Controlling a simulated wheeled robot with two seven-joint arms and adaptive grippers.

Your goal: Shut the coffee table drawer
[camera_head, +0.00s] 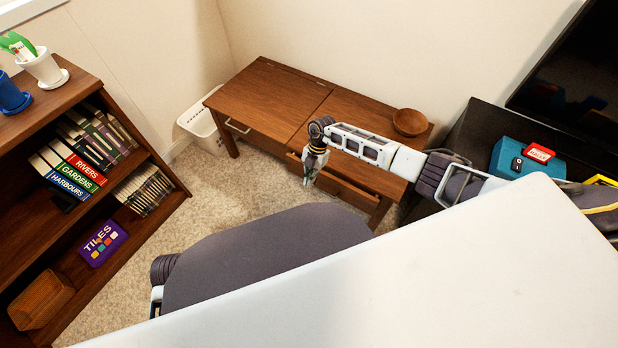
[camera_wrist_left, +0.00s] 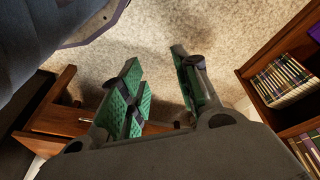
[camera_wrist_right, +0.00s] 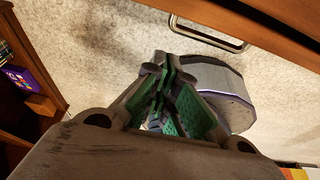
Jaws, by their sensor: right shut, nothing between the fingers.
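The wooden coffee table (camera_head: 262,98) stands against the back wall. Its right-hand drawer (camera_head: 345,186) sticks out a little from the front, partly hidden by my right gripper and forearm. My right gripper (camera_head: 309,178) points down in front of this drawer, shut and empty. The right wrist view shows its closed fingers (camera_wrist_right: 163,72) below a metal handle (camera_wrist_right: 212,32) on a wooden front; I cannot tell whether they touch. My left gripper (camera_wrist_left: 157,62) is open and empty, over the carpet, with wooden furniture (camera_wrist_left: 58,120) at lower left. It is hidden in the head view.
A bookshelf (camera_head: 150,150) stands at the left. A white basket (camera_head: 205,130) is beside the table's left end. A wooden bowl (camera_head: 409,122) sits on the table's right end. A dark stand with a blue box (camera_head: 515,150) is at the right. Carpet is clear before the table.

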